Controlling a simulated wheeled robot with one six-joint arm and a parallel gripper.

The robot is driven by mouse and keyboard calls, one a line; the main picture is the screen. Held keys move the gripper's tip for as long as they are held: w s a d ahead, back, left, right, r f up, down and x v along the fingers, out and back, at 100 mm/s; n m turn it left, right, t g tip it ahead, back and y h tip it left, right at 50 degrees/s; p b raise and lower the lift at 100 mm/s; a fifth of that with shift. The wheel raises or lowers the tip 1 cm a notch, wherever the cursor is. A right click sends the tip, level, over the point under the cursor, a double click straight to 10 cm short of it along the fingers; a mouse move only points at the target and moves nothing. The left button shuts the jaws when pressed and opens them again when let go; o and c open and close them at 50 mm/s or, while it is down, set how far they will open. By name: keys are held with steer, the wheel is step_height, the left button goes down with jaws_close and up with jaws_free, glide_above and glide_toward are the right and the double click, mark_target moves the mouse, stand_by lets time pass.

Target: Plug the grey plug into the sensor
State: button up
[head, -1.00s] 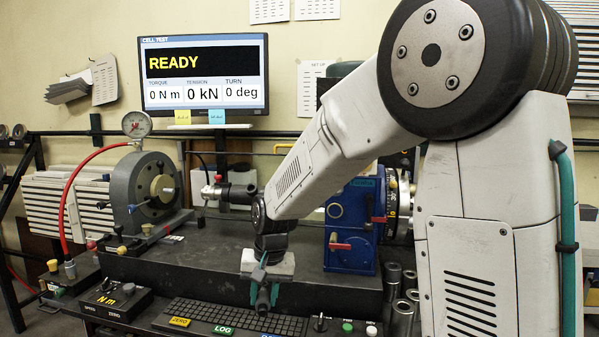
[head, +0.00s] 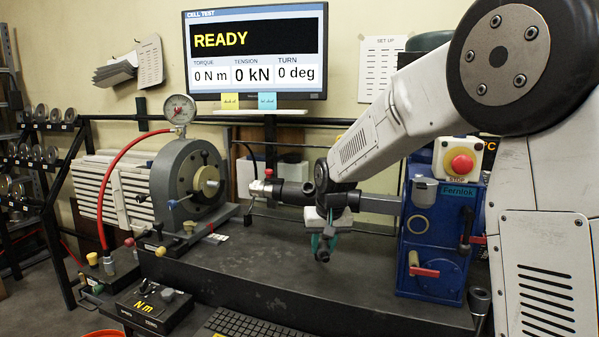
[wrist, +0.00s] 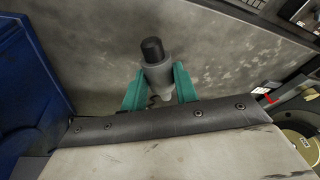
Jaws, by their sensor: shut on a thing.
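My gripper (head: 323,243) is over the dark bench bed in the head view, its teal fingers pointing down. In the wrist view my gripper (wrist: 160,92) is shut on the grey plug (wrist: 157,73), a grey cylinder with a black end, held between the fingers. In the head view the plug is small and dark between the fingertips, hard to make out.
A grey round housing (head: 188,168) with a gauge and red hose stands left. A blue box (head: 420,275) with a red stop button (head: 460,163) stands right. A keyboard (head: 235,328) and control box (head: 155,305) are at the front. The bed's middle is clear.

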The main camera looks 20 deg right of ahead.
steer(key=w+a+r+n+t+y, duration=0.2)
steer(key=w+a+r+n+t, duration=0.3)
steer(key=w+r+n+t, duration=0.45)
steer(key=s+d+r+n+t+y, duration=0.1)
steer(key=s+r+n+t+y, duration=0.2)
steer(key=r+t+y, duration=0.3)
steer(key=shift+r+t, duration=1)
steer(key=shift+t, duration=1.85)
steer(key=shift+d+n, duration=0.15)
steer(key=shift+n, duration=0.1)
steer(key=shift+g, duration=0.3)
steer(key=shift+w+d+f, duration=0.4)
steer(key=shift+w+f, duration=0.15)
steer(key=shift+f, duration=0.15)
steer(key=shift+w+d+f, duration=0.4)
steer(key=shift+w+f, duration=0.15)
steer(key=shift+f, duration=0.15)
steer(key=shift+w+d+f, duration=0.4)
steer(key=shift+w+f, duration=0.15)
steer(key=shift+f, duration=0.15)
steer(key=shift+w+d+f, duration=0.1)
steer(key=shift+w+f, duration=0.05)
steer(key=shift+w+d+f, duration=0.15)
steer(key=shift+w+f, duration=0.05)
steer(key=shift+f, duration=0.1)
